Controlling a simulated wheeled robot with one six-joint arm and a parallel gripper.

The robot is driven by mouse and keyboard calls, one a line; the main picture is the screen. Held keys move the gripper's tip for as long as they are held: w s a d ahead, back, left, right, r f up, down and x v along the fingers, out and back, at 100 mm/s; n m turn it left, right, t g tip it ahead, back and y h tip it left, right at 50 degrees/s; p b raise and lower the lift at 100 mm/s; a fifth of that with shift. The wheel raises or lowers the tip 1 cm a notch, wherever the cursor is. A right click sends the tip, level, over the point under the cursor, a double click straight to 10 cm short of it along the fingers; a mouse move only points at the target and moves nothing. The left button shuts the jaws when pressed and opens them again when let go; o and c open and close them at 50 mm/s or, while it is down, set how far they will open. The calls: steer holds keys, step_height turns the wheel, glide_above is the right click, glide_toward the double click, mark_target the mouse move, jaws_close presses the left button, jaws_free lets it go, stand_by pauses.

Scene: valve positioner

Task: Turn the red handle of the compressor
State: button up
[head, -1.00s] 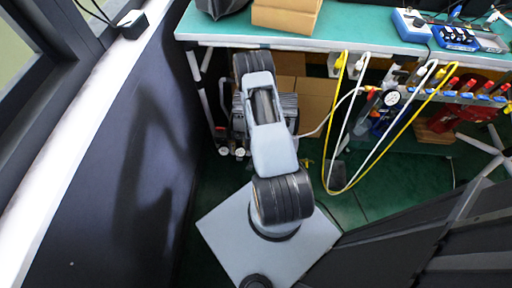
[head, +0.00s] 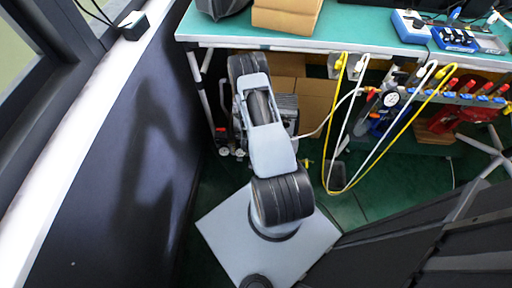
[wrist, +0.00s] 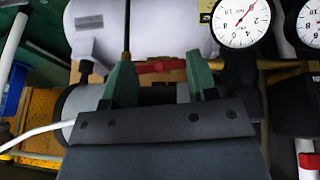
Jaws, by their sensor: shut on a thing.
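In the wrist view, my gripper (wrist: 160,62) has two green fingers, one on each side of the red handle (wrist: 158,67). It is shut on the handle, and the fingers stand apart by the handle's length. The compressor's white tank (wrist: 155,30) lies just beyond. A round pressure gauge (wrist: 241,18) is to the upper right. In the head view my own arm hides the gripper and the handle. Part of the compressor's grey body (head: 286,108) shows beside the arm, under the bench.
A second gauge (wrist: 310,24) stands at the right edge of the wrist view. In the head view, the green bench (head: 350,30) overhangs the compressor. Yellow and white hoses (head: 345,188) hang to the right. A dark wall panel (head: 110,170) is close on the left.

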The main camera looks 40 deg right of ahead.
steer(key=n+h, duration=0.1)
steer(key=n+g+h+p, duration=0.1)
steer(key=shift+w+a+n+g, duration=0.2)
steer(key=shift+n+g, duration=0.1)
steer(key=shift+n, duration=0.1)
steer(key=n+h+b, duration=0.1)
steer(key=n+h, duration=0.1)
steer(key=n+h+b, duration=0.1)
steer(key=n, duration=0.1)
steer(key=f+n+g+h+b, duration=0.1)
steer(key=h, duration=0.1)
steer(key=shift+a+n+h, duration=0.3)
steer(key=shift+n, duration=0.1)
steer(key=shift+f+n+h+b, duration=0.1)
steer(key=shift+n+h+b, duration=1.1)
steer(key=shift+n+b, duration=0.3)
steer(key=shift+n, duration=0.3)
steer(key=o, duration=0.9)
steer(key=shift+o, duration=0.2)
steer(key=p+v, duration=0.3)
steer(key=v, duration=1.1)
steer(key=shift+s+f, duration=0.2)
steer(key=shift+s, duration=0.1)
